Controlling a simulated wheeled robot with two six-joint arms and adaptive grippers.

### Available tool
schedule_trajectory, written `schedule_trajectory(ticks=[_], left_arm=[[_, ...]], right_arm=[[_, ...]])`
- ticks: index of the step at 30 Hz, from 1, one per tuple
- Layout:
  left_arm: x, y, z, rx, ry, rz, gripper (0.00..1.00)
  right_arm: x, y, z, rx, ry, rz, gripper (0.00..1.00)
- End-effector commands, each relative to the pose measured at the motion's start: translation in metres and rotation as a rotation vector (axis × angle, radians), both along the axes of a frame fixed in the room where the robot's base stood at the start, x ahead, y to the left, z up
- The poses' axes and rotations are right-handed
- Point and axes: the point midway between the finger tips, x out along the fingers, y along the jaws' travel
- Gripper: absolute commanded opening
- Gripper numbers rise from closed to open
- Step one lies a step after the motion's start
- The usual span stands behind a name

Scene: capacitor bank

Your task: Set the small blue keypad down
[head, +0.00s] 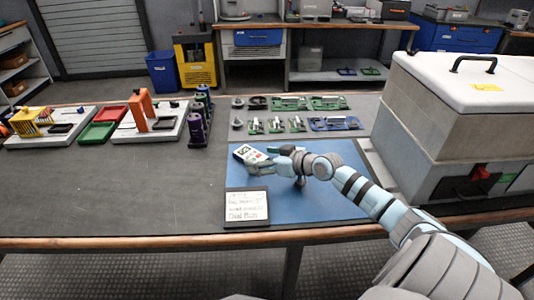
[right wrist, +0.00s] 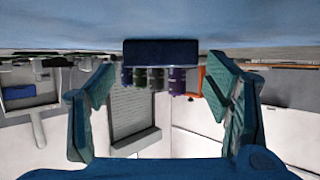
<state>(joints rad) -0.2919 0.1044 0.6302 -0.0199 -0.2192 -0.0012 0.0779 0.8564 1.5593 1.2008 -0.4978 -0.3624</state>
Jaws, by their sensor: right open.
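The small keypad (head: 250,153) is at the left part of the blue mat (head: 335,190) in the head view, with a pale face, a dark and green patch and a red mark. In the right wrist view it shows as a dark blue block (right wrist: 160,52) against the blue surface at the top of the picture. My right gripper (head: 270,161) is open, with one finger on each side of the keypad. In the wrist view its fingertips (right wrist: 160,75) stand apart from the block with gaps on both sides. My left gripper is not in view.
A text card (head: 247,209) lies at the mat's front left. Green and blue boards (head: 290,103) lie behind the mat. Purple cylinders (head: 196,125) and white fixtures (head: 150,125) stand to the left. A large lidded case (head: 430,120) stands right. The table's front left is clear.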

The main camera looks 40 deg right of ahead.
Motion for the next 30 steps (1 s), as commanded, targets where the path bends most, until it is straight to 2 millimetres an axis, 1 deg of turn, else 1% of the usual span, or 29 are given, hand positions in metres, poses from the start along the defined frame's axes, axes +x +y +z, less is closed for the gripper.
schedule_trajectory(ticks=[5, 8, 12, 15, 18, 22, 30], left_arm=[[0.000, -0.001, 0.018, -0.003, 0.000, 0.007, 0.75], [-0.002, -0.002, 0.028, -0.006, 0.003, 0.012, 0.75], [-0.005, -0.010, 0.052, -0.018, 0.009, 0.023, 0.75], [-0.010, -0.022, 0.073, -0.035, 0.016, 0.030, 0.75], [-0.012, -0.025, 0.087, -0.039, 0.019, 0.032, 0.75], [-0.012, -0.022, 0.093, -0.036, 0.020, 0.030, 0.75], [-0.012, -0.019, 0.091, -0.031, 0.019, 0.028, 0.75]], right_arm=[[-0.002, -0.001, 0.018, -0.001, 0.001, -0.001, 0.71], [-0.024, -0.005, 0.024, -0.008, 0.007, 0.001, 0.71], [-0.061, -0.010, 0.043, -0.008, 0.012, 0.007, 0.71], [-0.083, -0.014, 0.054, -0.004, 0.009, 0.004, 0.71], [-0.099, -0.017, 0.060, -0.002, 0.007, 0.000, 0.71], [-0.108, -0.018, 0.061, 0.000, 0.001, 0.001, 0.71], [-0.109, -0.018, 0.058, 0.001, 0.000, 0.001, 0.71]])
